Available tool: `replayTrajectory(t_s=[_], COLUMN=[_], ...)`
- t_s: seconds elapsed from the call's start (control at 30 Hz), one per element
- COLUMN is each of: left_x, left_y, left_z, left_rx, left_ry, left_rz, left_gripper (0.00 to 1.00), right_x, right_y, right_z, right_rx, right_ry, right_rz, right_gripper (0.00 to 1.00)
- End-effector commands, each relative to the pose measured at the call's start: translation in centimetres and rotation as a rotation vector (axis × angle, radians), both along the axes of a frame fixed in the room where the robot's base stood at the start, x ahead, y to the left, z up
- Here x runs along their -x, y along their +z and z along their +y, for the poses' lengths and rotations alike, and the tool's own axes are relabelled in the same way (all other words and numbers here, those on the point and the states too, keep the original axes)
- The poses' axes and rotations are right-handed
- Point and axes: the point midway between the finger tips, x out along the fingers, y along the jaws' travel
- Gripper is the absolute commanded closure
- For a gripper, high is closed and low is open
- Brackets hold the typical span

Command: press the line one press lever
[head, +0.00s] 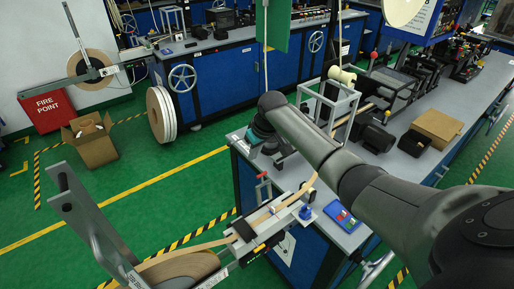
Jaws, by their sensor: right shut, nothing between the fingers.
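My right arm reaches in from the right, over the near blue bench. Its gripper (279,157) hangs down at the bench's near left corner, shut and empty; its fingertips are small and dark here. A small red-handled lever (262,176) stands just below and left of the gripper, by the tape feed unit at the bench's front. I cannot tell whether it is the line one press lever, and no label for line one is readable. The gripper looks apart from this lever. A tan tape (285,204) runs over the feed unit from a large reel (178,268) at lower left. My left gripper is not in view.
A panel with coloured buttons (342,215) lies on the grey benchtop. A pale metal frame (330,105) and dark boxes stand close beyond my wrist. A cardboard box (92,143) and upright reel (161,114) stand on the green floor, which is open at left.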

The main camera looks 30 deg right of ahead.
Motion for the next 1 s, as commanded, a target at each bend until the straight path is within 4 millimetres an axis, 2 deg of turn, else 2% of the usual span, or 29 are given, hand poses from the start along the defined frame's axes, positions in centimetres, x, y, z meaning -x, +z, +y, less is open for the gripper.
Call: replayTrajectory(t_s=[0.23,0.4,0.6,1.0], left_x=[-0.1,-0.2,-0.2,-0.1], left_y=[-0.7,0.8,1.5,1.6], left_z=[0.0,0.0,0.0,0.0], left_rx=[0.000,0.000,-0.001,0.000], left_ry=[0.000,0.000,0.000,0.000], left_rz=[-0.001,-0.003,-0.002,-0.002], left_gripper=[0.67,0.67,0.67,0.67], right_x=[-1.2,0.9,2.3,2.9], right_y=[-3.3,-3.0,-3.1,-3.2], right_z=[0.2,-0.1,-0.2,-0.2], right_rx=[-0.001,0.003,0.002,0.001], right_ry=[0.000,0.002,0.002,0.001], right_rz=[0.002,0.003,0.001,0.000], right_gripper=[1.00,1.00,1.00,1.00])
